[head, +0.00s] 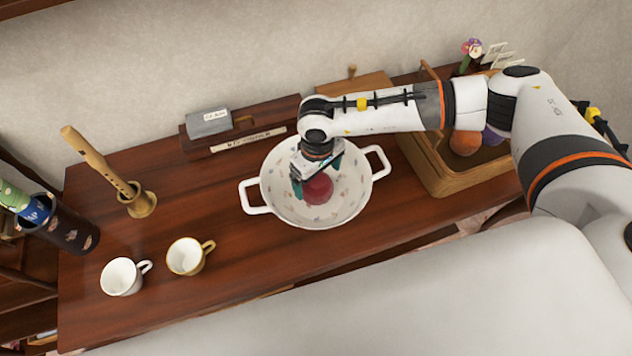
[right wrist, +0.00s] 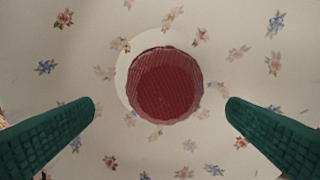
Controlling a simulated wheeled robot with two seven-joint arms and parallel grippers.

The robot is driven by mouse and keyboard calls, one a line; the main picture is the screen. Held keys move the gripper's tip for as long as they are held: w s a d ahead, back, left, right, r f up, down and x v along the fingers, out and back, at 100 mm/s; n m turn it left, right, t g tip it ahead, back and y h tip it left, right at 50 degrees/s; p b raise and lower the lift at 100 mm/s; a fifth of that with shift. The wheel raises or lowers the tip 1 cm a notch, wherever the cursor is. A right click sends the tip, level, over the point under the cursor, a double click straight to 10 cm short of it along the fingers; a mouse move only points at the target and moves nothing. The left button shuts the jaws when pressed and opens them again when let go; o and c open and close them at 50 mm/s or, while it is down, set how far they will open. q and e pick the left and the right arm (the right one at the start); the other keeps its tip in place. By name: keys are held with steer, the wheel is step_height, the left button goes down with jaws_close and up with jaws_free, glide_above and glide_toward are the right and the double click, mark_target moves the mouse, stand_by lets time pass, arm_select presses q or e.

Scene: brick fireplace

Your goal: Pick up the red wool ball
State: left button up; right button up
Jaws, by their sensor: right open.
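The red wool ball (head: 318,188) lies in a white two-handled bowl (head: 350,208) with a small flower pattern. In the right wrist view the ball (right wrist: 165,86) is near the middle, on the bowl's flowered inside (right wrist: 235,25). My right gripper (head: 314,180) reaches down over the bowl from the right. Its green fingers (right wrist: 160,112) are spread wide on either side of the ball, with a gap to it on both sides. It holds nothing. The gripper partly covers the ball in the head view. My left gripper is not in view.
Two white cups (head: 122,277) (head: 187,257) and a wooden recorder on a stand (head: 110,172) are at the left of the wooden table (head: 215,215). A wooden tray (head: 445,183) holding balls stands right of the bowl. A grey box (head: 209,123) is behind.

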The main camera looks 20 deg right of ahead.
mark_target(317, 181)
steer(key=f+p, duration=0.1)
steer(key=f, duration=0.2)
steer(key=shift+w+p, duration=0.35)
step_height(317, 181, down, 2)
steer(key=shift+f+p, duration=0.2)
steer(key=shift+p, duration=0.1)
steer(key=shift+w+f, duration=0.1)
steer(key=shift+f, duration=0.35)
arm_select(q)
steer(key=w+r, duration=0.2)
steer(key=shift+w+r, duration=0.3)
arm_select(e)
steer(key=c, duration=1.1)
